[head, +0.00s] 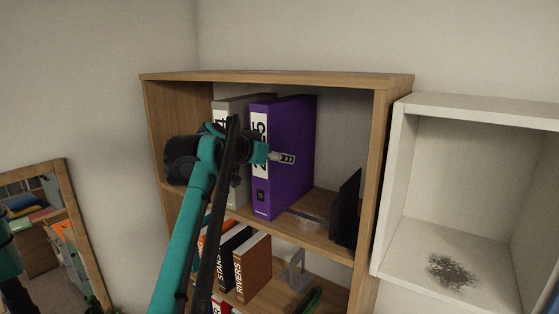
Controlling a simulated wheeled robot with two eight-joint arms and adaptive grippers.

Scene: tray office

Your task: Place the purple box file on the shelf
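The purple box file (290,150) stands upright on the upper shelf of the wooden bookcase (275,77), just right of a grey box file (243,104). Its spine faces out, with a white label partly hidden by my arm. My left arm rises from the bottom of the head view. Its gripper (284,159) is in front of the purple file's upper spine, with a grey finger pointing right. The fingers overlap in this view, so I cannot tell their opening or whether they touch the file. My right gripper is not in view.
Several books, including an orange one (253,268), stand below. A white open cabinet (393,180) is at right, and a wood-framed mirror (83,235) at left.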

